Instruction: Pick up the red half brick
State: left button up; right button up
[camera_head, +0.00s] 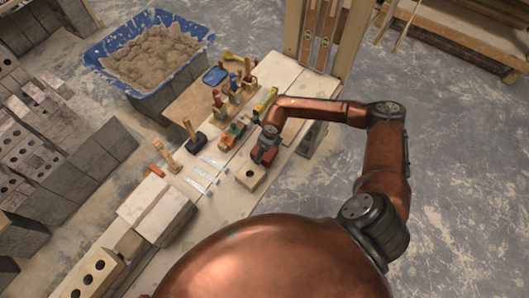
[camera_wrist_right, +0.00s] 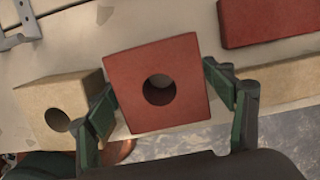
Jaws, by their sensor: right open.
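The red half brick (camera_wrist_right: 178,60) with a round hole in its near face sits between the fingers of my right gripper (camera_wrist_right: 157,84) in the right wrist view. The fingers are spread, one on each side of the brick. The left finger lies close to its side and I cannot tell if it touches. In the head view my right gripper (camera_head: 262,156) is low over the plank table, behind a cream half brick (camera_head: 250,176), and largely covers the red half brick. My left gripper is in neither view.
The cream half brick (camera_wrist_right: 50,92) stands close left of the left finger in the right wrist view. A longer red brick (camera_wrist_right: 265,22) lies at upper right.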

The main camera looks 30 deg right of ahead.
jog(key=shift+f, duration=0.2)
jog(key=shift+c, duration=0.2)
jog(key=c, duration=1.6)
jog(key=shift+r, duration=0.1)
jog(key=shift+c, duration=0.5)
